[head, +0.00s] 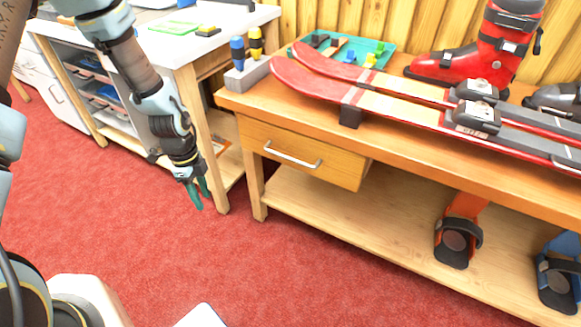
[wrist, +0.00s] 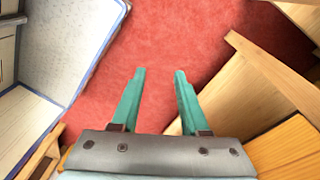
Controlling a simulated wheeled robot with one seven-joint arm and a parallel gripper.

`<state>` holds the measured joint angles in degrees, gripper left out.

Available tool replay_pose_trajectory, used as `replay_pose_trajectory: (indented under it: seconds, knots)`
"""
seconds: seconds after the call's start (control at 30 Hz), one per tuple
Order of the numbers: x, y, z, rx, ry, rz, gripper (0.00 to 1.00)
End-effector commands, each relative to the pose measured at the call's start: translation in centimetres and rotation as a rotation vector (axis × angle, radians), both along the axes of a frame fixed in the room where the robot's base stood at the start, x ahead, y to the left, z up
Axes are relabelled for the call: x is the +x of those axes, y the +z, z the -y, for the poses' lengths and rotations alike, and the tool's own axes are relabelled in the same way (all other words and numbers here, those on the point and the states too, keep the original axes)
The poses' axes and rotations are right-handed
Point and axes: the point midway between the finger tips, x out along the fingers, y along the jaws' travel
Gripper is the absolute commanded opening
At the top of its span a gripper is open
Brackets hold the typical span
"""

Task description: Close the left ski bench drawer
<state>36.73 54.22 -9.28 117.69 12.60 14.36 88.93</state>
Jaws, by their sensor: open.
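The left ski bench drawer (head: 280,150) has a wooden front with a silver bar handle (head: 292,155). It stands out from under the bench top, with part of its right side showing, so it is partly open. My gripper (head: 202,193) hangs to the left of the drawer, pointing down, apart from it and lower than the handle. In the wrist view its two green fingers (wrist: 159,73) are spread with only red carpet between them. An orange-brown wooden surface shows at the lower right there; I cannot tell if it is the drawer.
The ski bench (head: 420,135) carries red skis (head: 400,100), a red boot (head: 480,50) and a teal tray (head: 390,48). Its lower shelf (head: 340,205) holds more boots or bindings. A white-topped workbench (head: 170,45) stands close behind my arm. Red carpet (head: 170,240) is clear in front.

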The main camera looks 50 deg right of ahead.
Motion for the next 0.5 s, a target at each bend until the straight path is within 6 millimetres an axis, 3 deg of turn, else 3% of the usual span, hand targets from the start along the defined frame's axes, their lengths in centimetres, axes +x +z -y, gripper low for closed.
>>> replay_pose_trajectory:
  seconds: [0.03,0.2,0.37,0.5]
  knots:
    - [-1.5,-1.9,-0.6,0.022,0.149,-0.085,0.45]
    - [-7.3,-3.5,0.5,0.091,0.631,-0.413,0.45]
    - [-10.5,-2.2,4.7,0.137,1.049,-0.781,0.45]
    - [-10.0,0.7,9.2,0.153,1.354,-1.124,0.45]
